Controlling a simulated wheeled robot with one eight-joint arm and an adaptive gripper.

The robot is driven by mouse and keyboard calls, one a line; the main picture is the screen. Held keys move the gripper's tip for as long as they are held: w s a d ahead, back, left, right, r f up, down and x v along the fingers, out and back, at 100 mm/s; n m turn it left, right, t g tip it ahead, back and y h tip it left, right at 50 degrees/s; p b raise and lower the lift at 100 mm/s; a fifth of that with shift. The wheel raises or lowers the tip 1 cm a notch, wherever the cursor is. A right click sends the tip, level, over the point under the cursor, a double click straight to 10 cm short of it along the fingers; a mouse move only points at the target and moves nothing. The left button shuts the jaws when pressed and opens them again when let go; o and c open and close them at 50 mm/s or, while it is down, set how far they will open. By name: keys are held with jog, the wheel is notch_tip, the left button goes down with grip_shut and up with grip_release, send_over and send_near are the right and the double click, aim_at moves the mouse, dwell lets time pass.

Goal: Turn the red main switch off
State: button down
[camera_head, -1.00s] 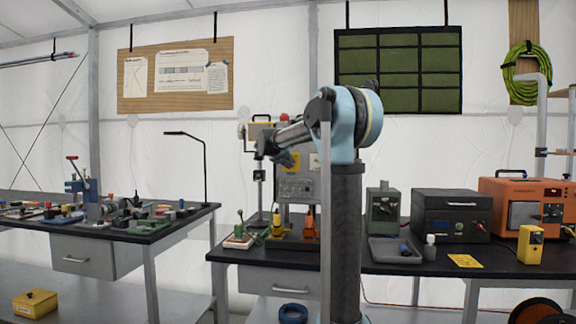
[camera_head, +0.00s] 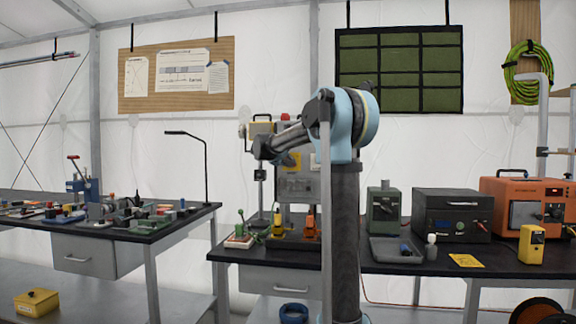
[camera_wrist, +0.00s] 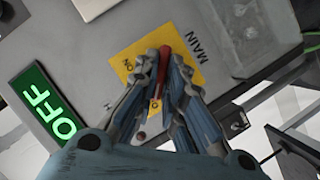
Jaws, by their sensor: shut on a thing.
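The red main switch handle (camera_wrist: 163,68) stands on a yellow plate (camera_wrist: 128,62) marked ON, beside the word MAIN, in the wrist view. My gripper (camera_wrist: 163,82) is shut on the red handle, with a blue-grey finger on each side. The handle's lower part is partly hidden between the fingers. A lit green OFF sign (camera_wrist: 45,104) is on the same grey panel, to the left. In the head view the grey panel box (camera_head: 298,188) stands on the middle bench, and my arm hides part of it.
A grey tray (camera_head: 385,254), a black case (camera_head: 450,214) and an orange unit (camera_head: 515,190) are to the right. A separate cluttered bench (camera_head: 150,236) is at left.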

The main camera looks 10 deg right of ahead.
jog(key=c, duration=1.7)
grip_release()
jog(key=shift+w, duration=0.15)
jog(key=v, duration=1.2)
jog(key=shift+f, duration=0.1)
